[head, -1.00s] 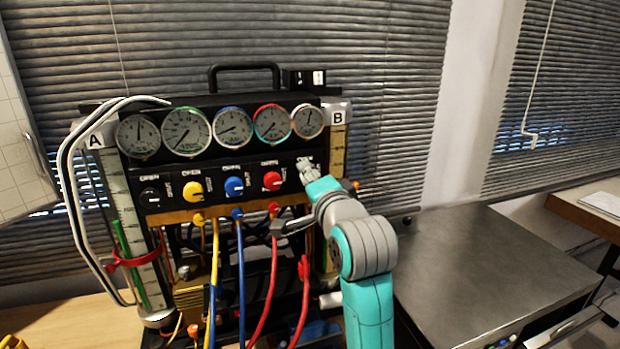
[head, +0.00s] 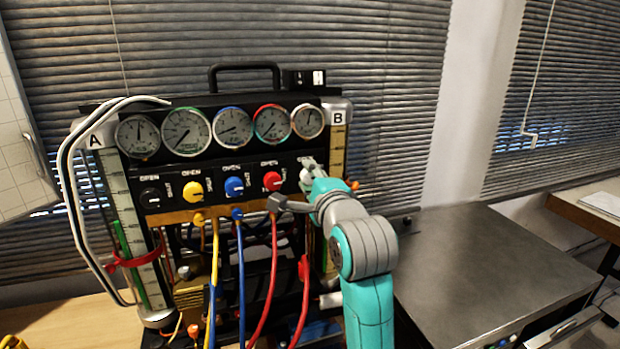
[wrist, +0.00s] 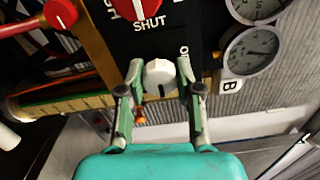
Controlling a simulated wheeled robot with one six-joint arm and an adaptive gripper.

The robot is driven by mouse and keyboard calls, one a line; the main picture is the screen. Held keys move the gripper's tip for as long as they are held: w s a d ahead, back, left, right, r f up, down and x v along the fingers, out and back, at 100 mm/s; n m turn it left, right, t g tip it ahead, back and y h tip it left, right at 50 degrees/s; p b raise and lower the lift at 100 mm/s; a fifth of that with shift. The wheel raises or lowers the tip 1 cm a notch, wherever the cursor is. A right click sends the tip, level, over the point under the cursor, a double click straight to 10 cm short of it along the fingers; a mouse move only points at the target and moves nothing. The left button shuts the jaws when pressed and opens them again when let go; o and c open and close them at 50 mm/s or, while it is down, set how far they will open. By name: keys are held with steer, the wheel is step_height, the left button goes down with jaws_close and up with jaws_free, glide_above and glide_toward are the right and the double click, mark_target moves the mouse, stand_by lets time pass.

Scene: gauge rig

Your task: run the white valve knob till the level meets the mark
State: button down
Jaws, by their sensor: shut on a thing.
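The white valve knob (wrist: 158,76) sits between my two fingertips in the wrist view, at the right end of the rig's row of knobs. My gripper (wrist: 158,88) is shut on it. In the head view my gripper (head: 309,174) is at the right end of the panel and largely hides the knob. The B tube (head: 337,150) with its scale stands at the panel's right edge, partly behind my arm. The A tube (head: 124,215) stands at the left, with a red clamp (head: 135,261) around it. I cannot make out a level or mark on B.
Black, yellow (head: 193,190), blue (head: 234,187) and red (head: 272,181) knobs line the panel left of my gripper. Several round gauges (head: 233,127) sit above. Coloured hoses (head: 241,280) hang below. A metal-topped cabinet (head: 490,270) stands at the right.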

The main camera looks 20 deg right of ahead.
stand_by(0.3)
steer(key=c, duration=0.8)
jaws_free()
steer(key=shift+o, duration=0.2)
steer(key=s, duration=0.7)
steer(key=shift+s, duration=0.25)
